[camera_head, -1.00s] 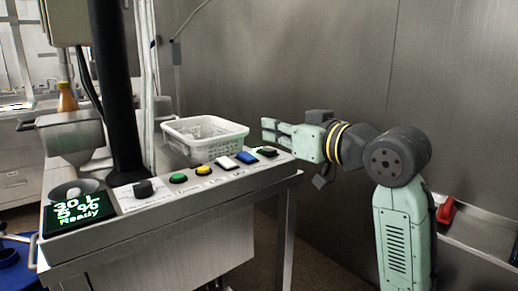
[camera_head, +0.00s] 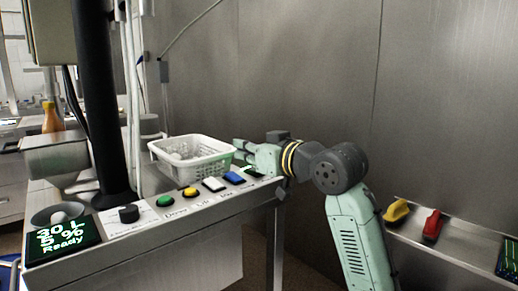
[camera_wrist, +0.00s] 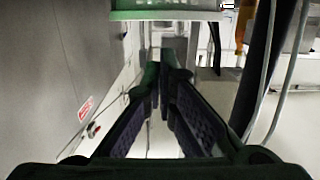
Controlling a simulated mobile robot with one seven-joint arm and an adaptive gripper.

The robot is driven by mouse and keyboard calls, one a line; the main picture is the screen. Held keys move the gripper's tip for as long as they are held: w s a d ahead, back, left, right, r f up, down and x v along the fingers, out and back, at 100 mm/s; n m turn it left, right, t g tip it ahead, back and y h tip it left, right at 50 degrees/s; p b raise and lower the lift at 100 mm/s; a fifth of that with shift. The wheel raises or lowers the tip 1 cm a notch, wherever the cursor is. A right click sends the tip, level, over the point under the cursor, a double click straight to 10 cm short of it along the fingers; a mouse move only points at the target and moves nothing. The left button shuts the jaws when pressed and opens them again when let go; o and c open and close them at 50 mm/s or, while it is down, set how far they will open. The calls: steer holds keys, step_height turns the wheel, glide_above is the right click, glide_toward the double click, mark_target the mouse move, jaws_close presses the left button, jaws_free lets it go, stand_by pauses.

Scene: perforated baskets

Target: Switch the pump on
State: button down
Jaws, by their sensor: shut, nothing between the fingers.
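The control panel (camera_head: 150,228) runs along the front of the metal machine. The labels are too small to tell which one is the pump. The display (camera_head: 62,240) reads "30 L", "5 %", "Ready". My gripper (camera_head: 238,150) is shut and empty, above the panel's right end near the dark green switch and beside the basket. Its fingers (camera_wrist: 165,65) also show in the wrist view; no switch is recognisable there.
A white perforated basket (camera_head: 170,163) stands behind the switches, close to my fingers. A black column (camera_head: 92,100) rises behind the knob. At right, a ledge holds a yellow (camera_head: 397,211) and a red (camera_head: 432,225) object. A metal wall (camera_head: 290,70) closes the back.

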mark_target(238, 178)
steer(key=shift+x, duration=1)
step_height(238, 178, down, 3)
steer(key=shift+w+r, duration=0.1)
steer(key=shift+r, duration=0.1)
steer(key=shift+a+f, duration=0.1)
steer(key=shift+f, duration=0.55)
steer(key=shift+p, duration=0.35)
